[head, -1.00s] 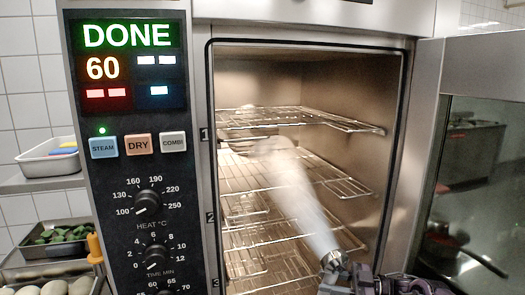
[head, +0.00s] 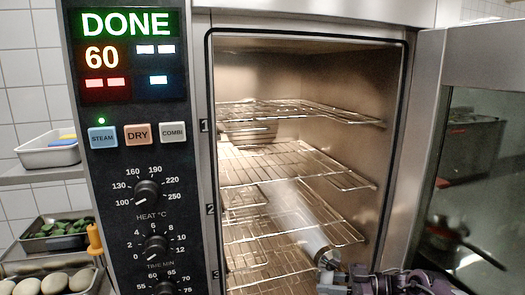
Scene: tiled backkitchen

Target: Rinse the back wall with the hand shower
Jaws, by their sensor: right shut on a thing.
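The oven stands open, and its beige back wall (head: 262,80) shows behind the wire racks. A round vented patch (head: 250,132) is on the back wall between the upper racks. My right gripper (head: 328,268) is at the oven's lower front opening, shut on the hand shower (head: 322,256). Only a small part of the shower shows; the fingers and bottom edge hide the rest. A pale, translucent water jet (head: 292,205) runs from it up and left among the middle racks. Where it meets the back wall is hard to see. My left gripper is not in view.
Several wire racks (head: 348,180) cross the cavity above and beside the jet. The open glass door (head: 475,165) bounds the right side. The control panel (head: 140,190) reads DONE and 60. Trays with green vegetables (head: 60,228) and pale round items stand at left.

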